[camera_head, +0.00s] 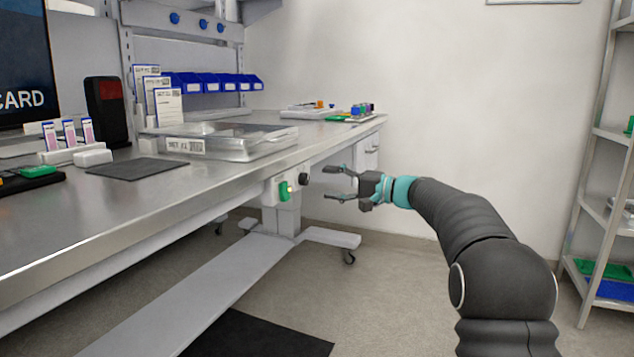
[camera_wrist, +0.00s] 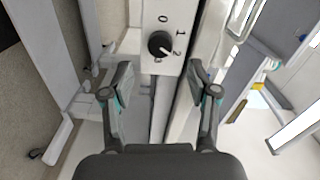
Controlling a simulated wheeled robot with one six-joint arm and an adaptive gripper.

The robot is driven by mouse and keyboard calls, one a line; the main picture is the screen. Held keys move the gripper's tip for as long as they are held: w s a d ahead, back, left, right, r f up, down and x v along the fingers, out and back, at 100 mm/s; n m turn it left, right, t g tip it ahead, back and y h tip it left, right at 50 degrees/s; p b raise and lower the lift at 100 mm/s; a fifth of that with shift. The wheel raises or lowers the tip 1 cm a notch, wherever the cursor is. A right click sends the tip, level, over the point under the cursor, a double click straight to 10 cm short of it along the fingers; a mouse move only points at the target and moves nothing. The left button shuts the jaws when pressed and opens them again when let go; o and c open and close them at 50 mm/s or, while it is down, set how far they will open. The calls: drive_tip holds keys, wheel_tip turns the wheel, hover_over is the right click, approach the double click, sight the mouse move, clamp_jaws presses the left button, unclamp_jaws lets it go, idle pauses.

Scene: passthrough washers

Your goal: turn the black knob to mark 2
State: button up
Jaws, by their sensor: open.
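The black knob (camera_head: 304,179) sits on a light control panel (camera_head: 270,190) under the front edge of the workbench. In the wrist view the knob (camera_wrist: 159,43) is round, with the marks 0, 1 and 2 printed around it. A white line on its face points to the lower right, roughly toward the 2. My gripper (camera_head: 331,183) is open and empty, just right of the knob in the head view. In the wrist view its fingers (camera_wrist: 160,78) stand apart, below the knob in the picture and not touching it.
A green switch (camera_head: 284,191) is on the same panel, left of the knob. The steel workbench (camera_head: 60,222) overhangs the panel and carries a clear-lidded tray (camera_head: 228,142). A bench leg (camera_head: 283,218) stands below. A shelf rack (camera_head: 597,190) is at the right.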

drive_tip(key=v, duration=0.6)
drive_tip(key=shift+d, duration=0.2)
